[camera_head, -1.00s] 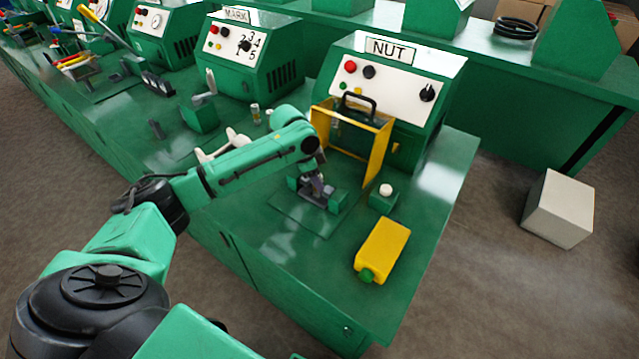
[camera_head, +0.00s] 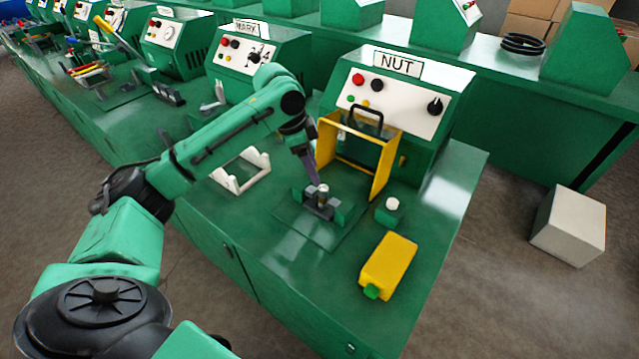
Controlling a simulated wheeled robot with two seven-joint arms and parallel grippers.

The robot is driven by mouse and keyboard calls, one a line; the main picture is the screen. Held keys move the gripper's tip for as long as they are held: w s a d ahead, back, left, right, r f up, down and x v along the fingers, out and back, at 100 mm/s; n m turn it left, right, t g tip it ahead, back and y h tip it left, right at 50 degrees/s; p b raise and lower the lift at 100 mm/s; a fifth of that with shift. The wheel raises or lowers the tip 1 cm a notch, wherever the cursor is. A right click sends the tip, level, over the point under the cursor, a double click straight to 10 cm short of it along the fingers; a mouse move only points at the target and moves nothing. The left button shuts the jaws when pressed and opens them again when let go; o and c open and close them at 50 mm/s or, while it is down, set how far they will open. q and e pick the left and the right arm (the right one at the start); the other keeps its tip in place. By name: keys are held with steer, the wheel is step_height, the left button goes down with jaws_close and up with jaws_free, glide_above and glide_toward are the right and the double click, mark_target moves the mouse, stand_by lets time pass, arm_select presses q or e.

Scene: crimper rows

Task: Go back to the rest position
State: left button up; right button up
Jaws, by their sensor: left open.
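My left arm reaches in from the left over the green bench. My left gripper (camera_head: 309,165) hangs just above and behind a small dark fixture (camera_head: 322,206) on a green plate in front of the NUT machine. The gripper is open and nothing shows between its fingers. A small metal piece (camera_head: 323,189) stands upright in the fixture, below the fingertips and apparently apart from them. My right gripper is out of the picture.
The NUT machine (camera_head: 398,98) has a yellow guard frame (camera_head: 383,165) close right of my gripper. A pale box (camera_head: 568,226) is on the floor.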

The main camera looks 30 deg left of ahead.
arm_select(q)
steer(key=shift+a+r, duration=0.1)
steer(key=shift+r, duration=0.15)
